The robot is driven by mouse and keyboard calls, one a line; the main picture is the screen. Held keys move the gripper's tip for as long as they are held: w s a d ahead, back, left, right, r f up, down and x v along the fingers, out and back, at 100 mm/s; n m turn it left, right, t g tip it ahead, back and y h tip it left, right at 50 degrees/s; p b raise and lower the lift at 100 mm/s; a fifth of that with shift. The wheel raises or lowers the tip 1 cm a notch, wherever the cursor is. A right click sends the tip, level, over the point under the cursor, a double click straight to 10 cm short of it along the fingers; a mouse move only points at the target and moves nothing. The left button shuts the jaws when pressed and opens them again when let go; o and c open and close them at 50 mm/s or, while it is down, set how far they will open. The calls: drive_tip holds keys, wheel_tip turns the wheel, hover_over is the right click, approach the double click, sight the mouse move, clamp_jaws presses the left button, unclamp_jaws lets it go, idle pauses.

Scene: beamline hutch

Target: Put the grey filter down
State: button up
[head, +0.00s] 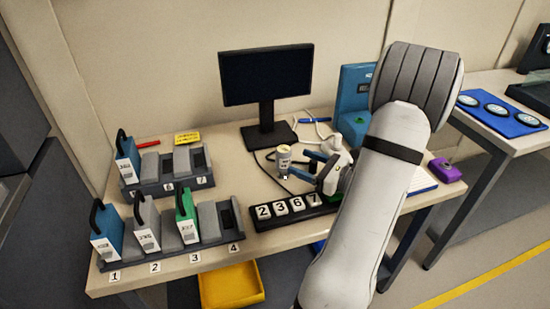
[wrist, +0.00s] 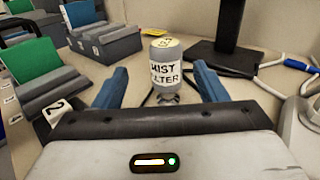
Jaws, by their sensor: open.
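The grey filter (head: 283,160) stands upright on the table, left of my gripper in the head view. In the wrist view the filter (wrist: 163,72) has a yellow top and a white label reading "MIST FILTER", partly cut at its left edge. A small dark part shows at its foot. My gripper (head: 300,164) is open, with its blue fingers pointing at the filter. In the wrist view the fingertips (wrist: 161,82) lie to either side of the filter, with a gap on each side. I cannot tell how far they reach along it.
A numbered black block (head: 290,218) stands in front of my gripper. Racks with blue, grey and green units (head: 187,216) fill the left side. A monitor (head: 266,76) stands behind, with cables on the table nearby. A yellow bin (head: 232,284) sits below the table edge.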

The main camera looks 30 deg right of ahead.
sight(290, 156)
drive_tip(key=shift+w+d+f+m+h, duration=0.15)
drive_tip(key=shift+d+m+h, duration=0.15)
drive_tip(key=shift+d, duration=0.2)
drive_tip(key=shift+w+a, duration=0.1)
drive_tip(key=shift+w, duration=0.25)
drive_tip(key=x, duration=0.7)
drive_tip(key=shift+s+a, duration=0.15)
drive_tip(key=shift+a, duration=0.05)
drive_tip(key=shift+c, duration=0.4)
drive_tip(key=c, duration=1)
drive_tip(key=shift+c, duration=0.6)
drive_tip(key=shift+r, duration=0.25)
